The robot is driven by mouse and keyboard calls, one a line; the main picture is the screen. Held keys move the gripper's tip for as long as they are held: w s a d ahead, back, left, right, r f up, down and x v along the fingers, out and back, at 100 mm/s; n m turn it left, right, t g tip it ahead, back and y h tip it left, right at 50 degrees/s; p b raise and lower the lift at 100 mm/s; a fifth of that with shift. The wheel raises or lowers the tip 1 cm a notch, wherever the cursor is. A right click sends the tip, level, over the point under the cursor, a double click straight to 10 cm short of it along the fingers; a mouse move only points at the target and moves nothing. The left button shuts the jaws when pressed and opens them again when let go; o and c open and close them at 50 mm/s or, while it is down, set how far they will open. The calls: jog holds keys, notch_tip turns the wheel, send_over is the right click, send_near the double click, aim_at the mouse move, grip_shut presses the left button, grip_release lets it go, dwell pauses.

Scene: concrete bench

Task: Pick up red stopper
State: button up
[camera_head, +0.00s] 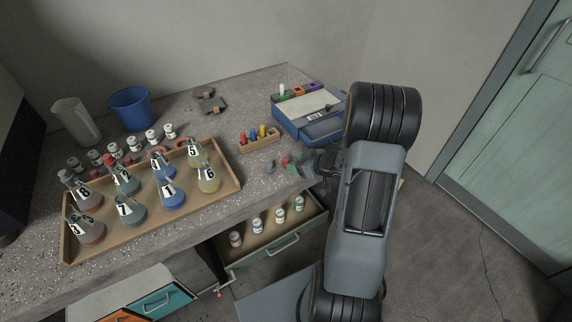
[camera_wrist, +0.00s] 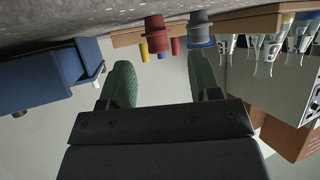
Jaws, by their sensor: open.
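The red stopper (camera_wrist: 155,34) stands on the bench in the wrist view, beyond the fingertips and between them across the picture. In the head view the red stopper (camera_head: 285,160) is a small spot just left of my gripper (camera_head: 293,165). My gripper also shows in the wrist view (camera_wrist: 161,66), with its two green fingers wide apart and nothing between them. A grey stopper (camera_wrist: 200,30) stands beside the red one, in line with the right finger. It also shows in the head view (camera_head: 271,166), nearer the bench edge. The exact gap from fingertips to red stopper is hard to judge.
A wooden rack of coloured pegs (camera_head: 259,142) stands just behind the stoppers. A blue box (camera_head: 307,128) is at the back right. A wooden tray (camera_head: 232,184) of numbered flasks lies to the left. An open drawer (camera_head: 289,249) with several vials juts out below the bench edge.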

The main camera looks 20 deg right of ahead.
aim_at(286, 159)
jog(key=shift+b+x, duration=0.6)
jog(key=shift+x, duration=2.35)
jog(key=shift+w+r, duration=0.1)
jog(key=shift+d, duration=0.1)
jog(key=shift+c, duration=0.2)
jog(key=c, duration=0.8)
jog(key=shift+r, duration=0.15)
